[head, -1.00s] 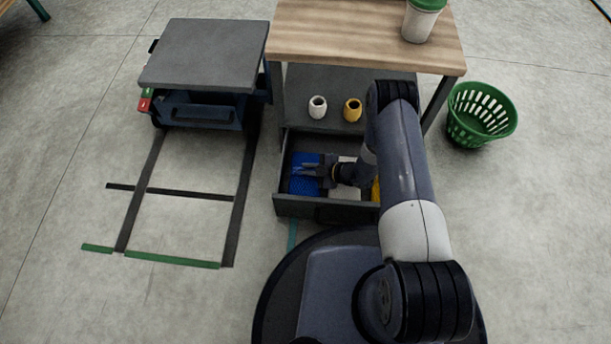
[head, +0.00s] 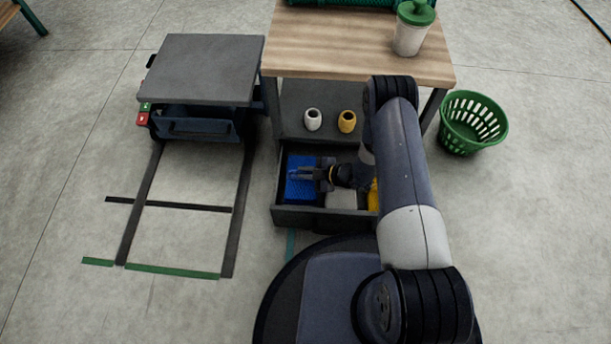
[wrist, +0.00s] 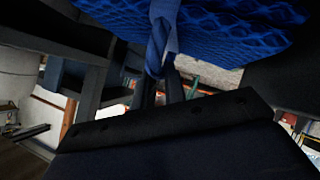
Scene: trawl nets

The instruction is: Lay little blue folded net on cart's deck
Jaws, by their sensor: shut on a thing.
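The little blue folded net (head: 301,190) is in the left part of the open drawer (head: 322,218) under the workbench. My gripper (head: 300,174) points left over the net and is shut on it. In the wrist view the net (wrist: 215,22) fills the top, and a twisted blue loop of it runs down between my fingertips (wrist: 166,75). I cannot tell whether the net is clear of the drawer floor. The cart (head: 200,118) stands to the left, and its flat grey deck (head: 200,70) is bare.
A pale item (head: 341,198) and a yellow item (head: 373,195) lie beside the net in the drawer. White (head: 313,120) and yellow (head: 347,122) pots stand on the shelf. A lidded cup (head: 412,32) is on the bench top (head: 350,52). A green basket (head: 472,123) stands right.

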